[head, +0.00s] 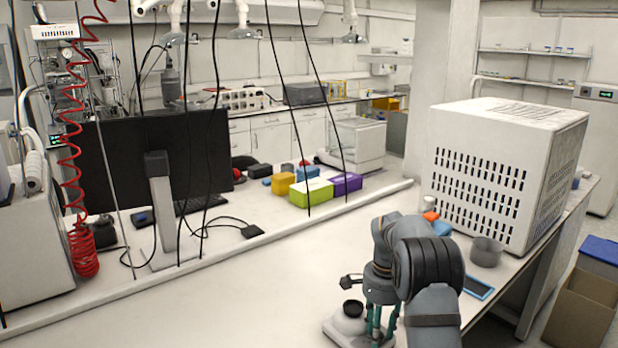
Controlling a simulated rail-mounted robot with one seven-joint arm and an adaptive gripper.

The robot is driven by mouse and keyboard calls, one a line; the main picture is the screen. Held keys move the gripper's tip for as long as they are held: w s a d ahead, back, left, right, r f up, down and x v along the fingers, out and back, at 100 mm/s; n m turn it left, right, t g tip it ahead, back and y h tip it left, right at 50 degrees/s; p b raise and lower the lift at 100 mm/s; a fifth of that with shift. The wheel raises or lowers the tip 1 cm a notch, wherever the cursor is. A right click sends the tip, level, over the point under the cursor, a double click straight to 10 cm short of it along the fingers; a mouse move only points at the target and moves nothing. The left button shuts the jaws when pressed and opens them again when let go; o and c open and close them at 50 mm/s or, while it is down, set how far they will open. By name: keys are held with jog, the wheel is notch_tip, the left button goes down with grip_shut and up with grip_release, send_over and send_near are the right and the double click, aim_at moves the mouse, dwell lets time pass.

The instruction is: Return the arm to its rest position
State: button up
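My grey and black arm rises from the lower right of the head view and bends over the front of the bench (230,300). Its far end points down beside a small apparatus with a white base (345,328), a black knob (352,308) and teal uprights (376,320). A small dark fitting (350,282) sticks out to the left there. My gripper's fingers cannot be made out clearly among these parts. I cannot tell whether they are open, shut or touching anything.
A white perforated cabinet (500,175) stands on the bench to the right of my arm. A grey cup (486,252) and a blue-edged flat panel (478,288) lie close to it. A monitor (150,155) stands at left beside a red coiled hose (72,180). The front-left bench is clear.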

jog(key=n+p, duration=0.2)
jog(key=n, duration=0.5)
jog(key=shift+r+p, duration=0.15)
jog(key=shift+p, duration=0.2)
jog(key=n+p, duration=0.2)
jog(key=n, duration=0.4)
jog(key=shift+a+n, duration=0.15)
jog(key=shift+n, duration=0.15)
jog(key=shift+n+p, duration=0.3)
jog(key=shift+n, duration=0.1)
jog(key=shift+f, duration=0.2)
